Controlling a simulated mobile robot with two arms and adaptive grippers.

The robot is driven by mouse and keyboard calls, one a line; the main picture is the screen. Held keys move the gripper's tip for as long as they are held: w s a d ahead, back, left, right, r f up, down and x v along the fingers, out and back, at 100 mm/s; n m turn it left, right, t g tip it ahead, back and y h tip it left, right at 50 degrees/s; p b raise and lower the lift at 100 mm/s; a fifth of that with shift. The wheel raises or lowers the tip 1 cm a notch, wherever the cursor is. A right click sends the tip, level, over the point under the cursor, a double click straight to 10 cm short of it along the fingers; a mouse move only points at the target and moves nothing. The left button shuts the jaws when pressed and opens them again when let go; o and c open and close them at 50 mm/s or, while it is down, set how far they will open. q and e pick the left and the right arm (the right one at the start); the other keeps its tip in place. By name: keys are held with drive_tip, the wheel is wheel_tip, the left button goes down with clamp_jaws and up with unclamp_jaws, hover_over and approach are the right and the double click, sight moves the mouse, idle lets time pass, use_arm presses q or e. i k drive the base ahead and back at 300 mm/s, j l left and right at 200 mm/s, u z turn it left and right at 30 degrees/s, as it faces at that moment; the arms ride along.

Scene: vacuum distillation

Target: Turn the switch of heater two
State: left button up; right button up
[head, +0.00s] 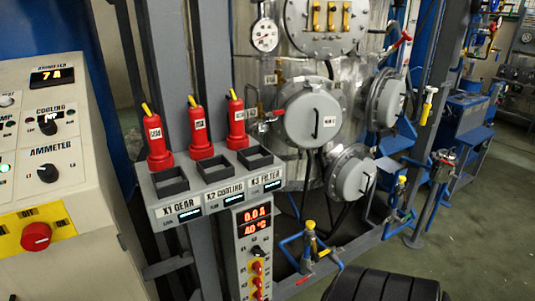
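No label reading heater two can be read in the head view, so I cannot tell which switch is its own. A narrow grey control box (243,247) stands at the lower middle. Its red displays (256,226) read 0.0 A and 40 °C. The sloped panel (80,165) at left has a black cooling knob (48,126), a black ammeter knob (47,173) and a display (52,75) reading 7 A.
Three red plugs (200,136) stand above a grey shelf (215,192) labelled X1 gear, X2 cooling and X3 filter. A red emergency button (36,236) is at lower left. A silver vessel (313,115) and blue pipes stand behind. Green floor (470,235) is open at right.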

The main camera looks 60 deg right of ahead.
sight(256, 281)
drive_tip(key=z, duration=1.65)
